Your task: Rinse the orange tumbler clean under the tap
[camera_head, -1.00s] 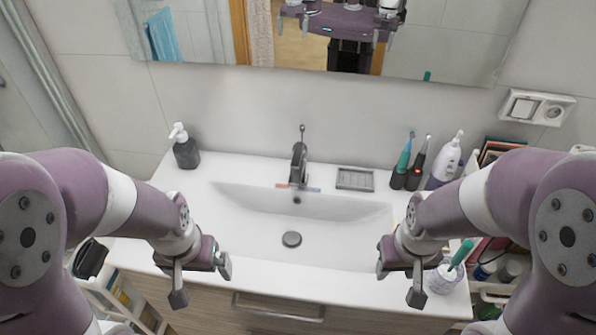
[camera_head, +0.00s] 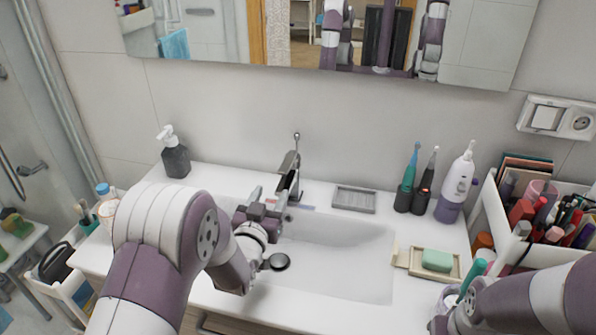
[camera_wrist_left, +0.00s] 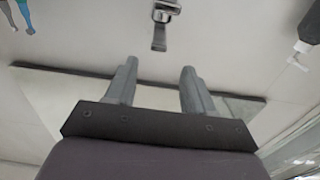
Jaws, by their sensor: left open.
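I see no clear orange tumbler. A small orange-brown object (camera_head: 483,243) stands at the right end of the counter, partly hidden, and I cannot tell what it is. The grey tap (camera_head: 290,168) stands at the back of the white basin (camera_head: 345,262). My left gripper (camera_head: 273,195) is open and empty above the basin's back left, just in front of the tap. In the left wrist view its two fingers (camera_wrist_left: 158,80) are apart with nothing between them, and the tap (camera_wrist_left: 160,25) shows beyond them. My right arm shows at the lower right; its fingers are out of view.
A soap pump bottle (camera_head: 175,155) stands at the back left. A grey tray (camera_head: 354,199), toothbrushes (camera_head: 408,180) and a white-purple bottle (camera_head: 457,185) line the back right. A soap dish (camera_head: 420,262), a cup (camera_head: 450,297) and a full organizer (camera_head: 490,215) crowd the right.

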